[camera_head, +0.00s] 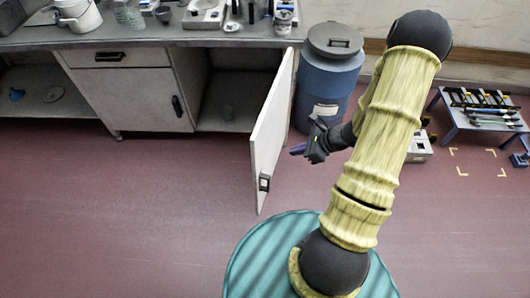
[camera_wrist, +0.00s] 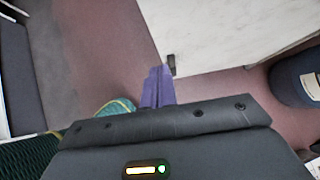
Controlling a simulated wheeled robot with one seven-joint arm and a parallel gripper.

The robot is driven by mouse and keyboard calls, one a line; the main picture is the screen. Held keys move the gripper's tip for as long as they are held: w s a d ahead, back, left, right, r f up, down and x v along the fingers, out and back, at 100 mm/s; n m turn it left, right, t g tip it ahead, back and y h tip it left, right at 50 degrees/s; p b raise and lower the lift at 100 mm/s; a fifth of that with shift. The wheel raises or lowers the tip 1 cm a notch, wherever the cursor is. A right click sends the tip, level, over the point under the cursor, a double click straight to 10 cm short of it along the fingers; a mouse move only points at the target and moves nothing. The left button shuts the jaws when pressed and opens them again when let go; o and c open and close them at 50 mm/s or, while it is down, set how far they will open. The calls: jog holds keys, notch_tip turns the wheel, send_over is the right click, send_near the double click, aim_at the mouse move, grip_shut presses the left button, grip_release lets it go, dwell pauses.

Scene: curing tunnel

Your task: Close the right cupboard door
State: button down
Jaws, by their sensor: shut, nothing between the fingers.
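The right cupboard door (camera_head: 272,135) is white and stands wide open, swung out from the cabinet toward me. Its dark handle (camera_head: 264,183) sits near the free edge. In the wrist view the door's pale face (camera_wrist: 215,35) fills the upper right, with a dark handle (camera_wrist: 171,64) just beyond the fingertips. My gripper (camera_head: 298,149) is at the right side of the door, its purple fingers pointing at it. The fingers (camera_wrist: 157,85) are shut and empty. I cannot tell whether they touch the door.
The open right compartment (camera_head: 232,95) shows behind the door. The left cupboard door (camera_head: 130,100) is shut. A blue barrel (camera_head: 327,85) stands close to the right of the open door. A low blue table (camera_head: 480,112) with tools is at the right. The floor in front is clear.

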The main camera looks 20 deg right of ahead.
aim_at(257, 156)
jog(key=x, duration=0.4)
jog(key=a+r+x, duration=0.1)
jog(key=x, duration=0.6)
jog(key=shift+w+a+r+p, duration=0.15)
jog(key=shift+w+a+p, duration=0.2)
jog(key=shift+w+a, duration=0.4)
jog(key=shift+a, duration=0.05)
